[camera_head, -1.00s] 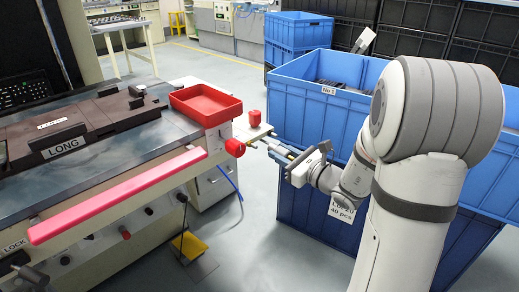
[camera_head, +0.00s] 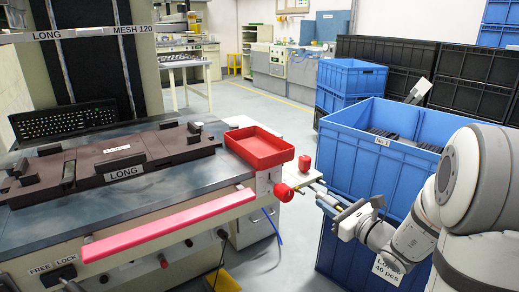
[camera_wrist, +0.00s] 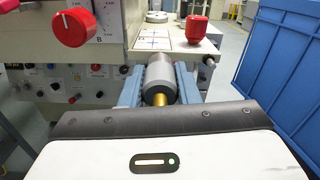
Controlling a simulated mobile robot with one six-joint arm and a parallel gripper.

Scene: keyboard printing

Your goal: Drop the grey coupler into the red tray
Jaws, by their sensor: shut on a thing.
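The grey coupler (camera_wrist: 160,78) is a grey cylinder with a brass-coloured end, held between the blue-grey fingers of my gripper (camera_wrist: 158,86) in the wrist view. In the head view my gripper (camera_head: 326,199) is in the gap between the machine and the blue bins, and the coupler in it is too small to make out clearly. The red tray (camera_head: 262,158) sits on the right end of the machine's table, up and to the left of my gripper. Its visible inside looks empty. The tray does not show in the wrist view.
A red knob (camera_head: 284,192) sticks out from the machine below the tray. A red mushroom-shaped piece (camera_head: 304,164) stands on a ledge beside it. A blue bin (camera_head: 375,150) stands to the right. A brown fixture (camera_head: 110,160) covers the table's left part.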

